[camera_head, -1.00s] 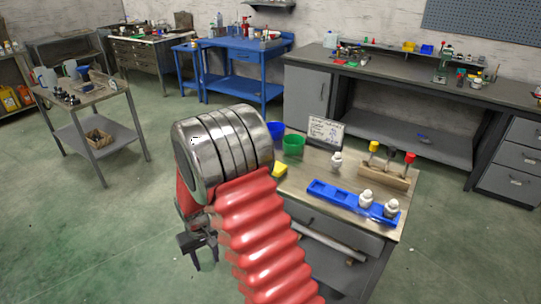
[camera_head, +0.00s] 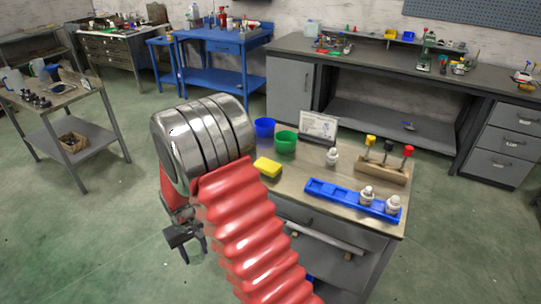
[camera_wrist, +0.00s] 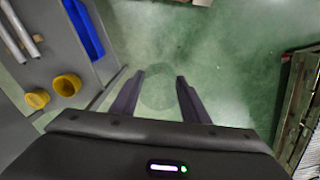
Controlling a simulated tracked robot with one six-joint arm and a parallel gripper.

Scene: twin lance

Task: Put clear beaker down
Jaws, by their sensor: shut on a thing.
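The clear beaker (camera_wrist: 158,90) shows in the wrist view as a faint, see-through round outline between the two dark fingers of my gripper (camera_wrist: 158,92). My gripper is shut on it and holds it over the green floor. In the head view my gripper (camera_head: 184,238) hangs left of the small workbench (camera_head: 290,185), partly behind my arm. The beaker cannot be made out clearly there.
The workbench carries a yellow sponge (camera_head: 267,167), blue cup (camera_head: 264,128), green cup (camera_head: 286,142), sign (camera_head: 318,126), blue rack (camera_head: 335,193) with white bottles, and wooden holder (camera_head: 383,170). A side table (camera_head: 62,98) stands left. Open floor lies between.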

